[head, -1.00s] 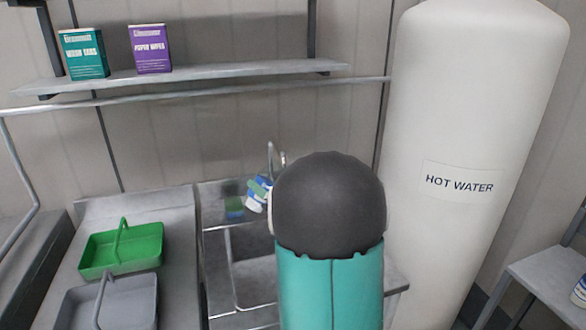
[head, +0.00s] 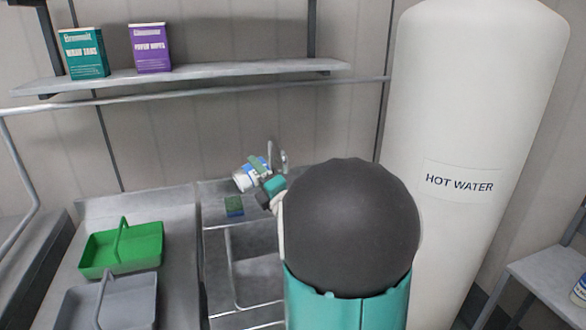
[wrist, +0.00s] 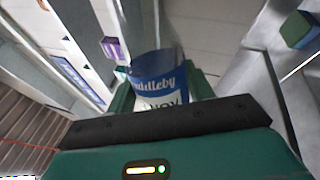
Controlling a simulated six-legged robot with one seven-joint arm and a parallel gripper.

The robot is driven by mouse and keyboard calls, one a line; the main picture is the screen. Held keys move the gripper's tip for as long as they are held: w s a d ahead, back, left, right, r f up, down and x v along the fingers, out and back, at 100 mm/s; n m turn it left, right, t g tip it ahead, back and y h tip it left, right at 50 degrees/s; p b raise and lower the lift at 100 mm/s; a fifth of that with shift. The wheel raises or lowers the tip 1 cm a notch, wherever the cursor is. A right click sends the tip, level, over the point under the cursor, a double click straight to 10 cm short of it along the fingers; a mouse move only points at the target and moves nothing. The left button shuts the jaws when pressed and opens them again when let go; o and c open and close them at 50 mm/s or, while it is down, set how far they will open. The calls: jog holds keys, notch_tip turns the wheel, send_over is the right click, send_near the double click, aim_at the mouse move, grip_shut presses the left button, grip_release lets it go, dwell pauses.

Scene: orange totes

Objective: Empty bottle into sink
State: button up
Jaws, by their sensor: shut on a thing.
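The bottle's blue and white label (wrist: 160,88) fills the middle of the wrist view. My gripper (head: 261,168) is shut on the bottle, with its green fingers on either side. The steel sink (head: 228,262) lies below and nearer; my arm hides its right part. The bottle's mouth cannot be made out, and no liquid shows.
A blue and green sponge (head: 234,206) lies on the sink's back ledge. A green caddy (head: 122,262) and a grey caddy (head: 130,305) stand on the left drainer. A shelf (head: 200,77) with two boxes is above; a hot water tank (head: 470,130) is at right.

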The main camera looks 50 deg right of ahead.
aim_at(261, 159)
jog(key=shift+s+d+r+m, duration=0.1)
jog(key=shift+d+r+m, duration=0.3)
jog(key=shift+m, duration=0.3)
jog(key=shift+r+m+h, duration=0.4)
jog(key=shift+r+m, duration=0.05)
jog(key=shift+m, duration=0.25)
jog(key=shift+d+r+m+h, duration=0.15)
jog(key=shift+r+m+h, duration=0.25)
jog(key=shift+m, duration=0.4)
jog(key=shift+d+r+m+h, duration=0.1)
jog(key=shift+r+m+h, duration=0.2)
jog(key=shift+r+m, duration=0.35)
jog(key=shift+a+m, duration=0.3)
jog(key=shift+m, duration=0.05)
jog(key=shift+r+m, duration=0.15)
jog(key=shift+m, duration=0.25)
jog(key=shift+s+d+r+m+g+h, duration=0.1)
jog(key=shift+d+r+m+g+h, duration=0.1)
jog(key=shift+r+m+g+h, duration=0.45)
